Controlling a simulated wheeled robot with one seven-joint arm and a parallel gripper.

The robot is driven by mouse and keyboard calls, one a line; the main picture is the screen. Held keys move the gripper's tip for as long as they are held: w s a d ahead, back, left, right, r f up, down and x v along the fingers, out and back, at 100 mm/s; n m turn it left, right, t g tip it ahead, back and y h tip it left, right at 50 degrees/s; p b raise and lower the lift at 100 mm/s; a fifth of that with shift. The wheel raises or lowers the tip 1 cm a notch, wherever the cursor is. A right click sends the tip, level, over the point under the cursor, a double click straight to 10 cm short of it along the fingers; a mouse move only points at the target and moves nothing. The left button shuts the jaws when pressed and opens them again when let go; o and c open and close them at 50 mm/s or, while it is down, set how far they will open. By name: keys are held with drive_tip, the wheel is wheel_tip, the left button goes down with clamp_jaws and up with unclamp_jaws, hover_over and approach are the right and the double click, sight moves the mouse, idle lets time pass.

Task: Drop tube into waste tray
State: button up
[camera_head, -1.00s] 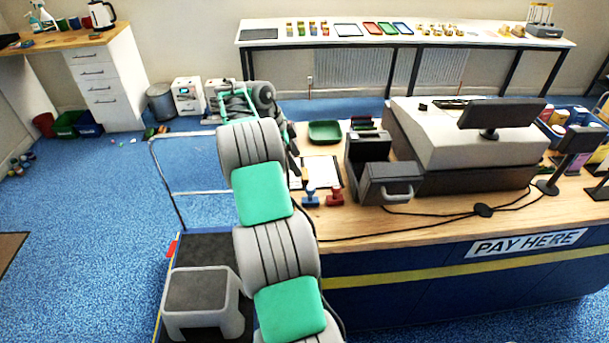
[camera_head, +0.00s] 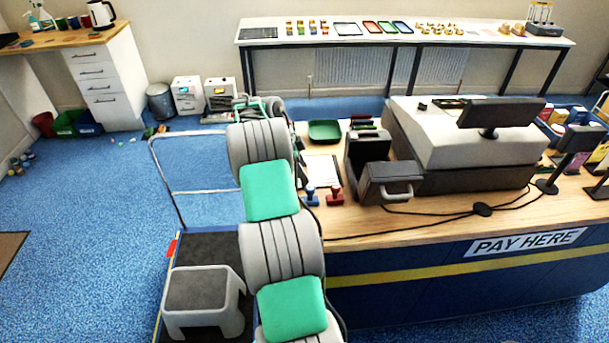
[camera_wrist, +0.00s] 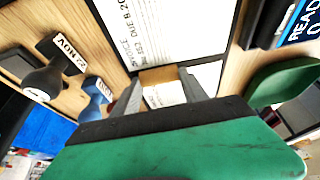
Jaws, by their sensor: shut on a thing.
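My gripper (camera_wrist: 160,92) is shut on the tube (camera_wrist: 158,76) in the wrist view. Only a tan end and a pale printed part of the tube show between the grey fingers. The fingers are above the counter, in front of a white printed sheet (camera_wrist: 168,30). A green tray, the likely waste tray (camera_wrist: 290,77), lies to the right of the fingers in the wrist view, apart from them. In the head view the green tray (camera_head: 324,131) sits on the counter near its back left. There my arm hides the gripper and the tube.
A blue stamp (camera_head: 311,195) and a red stamp (camera_head: 335,194) stand near the sheet's front edge. A dark box-like device (camera_head: 366,155) and the till (camera_head: 455,145) stand right of the tray. Cables run across the front counter.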

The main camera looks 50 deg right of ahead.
drive_tip(key=c, duration=0.7)
drive_tip(key=shift+c, duration=0.2)
drive_tip(key=shift+r, duration=0.15)
